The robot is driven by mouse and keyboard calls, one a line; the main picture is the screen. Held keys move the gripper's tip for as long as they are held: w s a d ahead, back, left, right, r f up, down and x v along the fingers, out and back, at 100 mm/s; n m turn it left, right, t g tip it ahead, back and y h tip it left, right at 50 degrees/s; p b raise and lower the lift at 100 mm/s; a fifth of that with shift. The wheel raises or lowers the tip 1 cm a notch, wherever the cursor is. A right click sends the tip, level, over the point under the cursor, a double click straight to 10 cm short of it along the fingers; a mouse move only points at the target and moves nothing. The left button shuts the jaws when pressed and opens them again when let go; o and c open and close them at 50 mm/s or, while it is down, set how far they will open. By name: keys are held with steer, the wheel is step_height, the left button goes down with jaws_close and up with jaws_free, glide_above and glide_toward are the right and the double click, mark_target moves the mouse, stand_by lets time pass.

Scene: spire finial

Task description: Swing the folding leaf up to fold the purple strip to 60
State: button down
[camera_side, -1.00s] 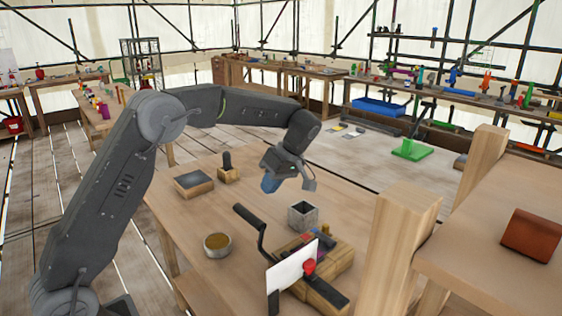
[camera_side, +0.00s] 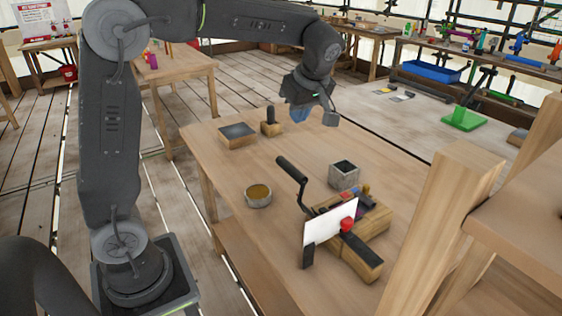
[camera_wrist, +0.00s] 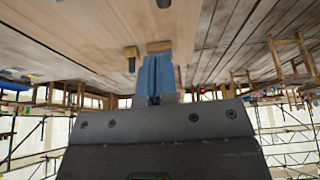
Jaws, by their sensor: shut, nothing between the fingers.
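The folding device (camera_side: 365,240) is a wooden block on the bench, with a black crank-like handle (camera_side: 291,170) rising at its left. A white plate (camera_side: 325,228) stands upright at its front, and a red knob (camera_side: 347,224) sits beside the plate. A small purple patch (camera_side: 361,212), perhaps the strip, shows behind the knob; most of it is hidden. I cannot tell the leaf's angle. My gripper (camera_side: 299,114) is above the bench's far part, apart from the handle. In the wrist view, its blue fingers (camera_wrist: 155,76) are together and empty.
A grey open box (camera_side: 344,174) stands behind the device, and a round tin (camera_side: 258,195) stands to its left. A dark-topped block (camera_side: 237,135) and a wooden block with a black post (camera_side: 270,122) are near my gripper. Thick wooden posts (camera_side: 455,210) rise at the right.

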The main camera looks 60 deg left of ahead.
mark_target(284, 166)
steer(key=s+f+m+t, duration=0.1)
steer(key=s+f+t, duration=0.4)
steer(key=s, duration=0.7)
steer(key=w+a+f, duration=0.2)
steer(key=w+f, duration=0.6)
steer(key=f, duration=0.1)
steer(key=shift+a, duration=0.25)
steer(key=shift+w, duration=0.85)
steer(key=shift+s, duration=0.1)
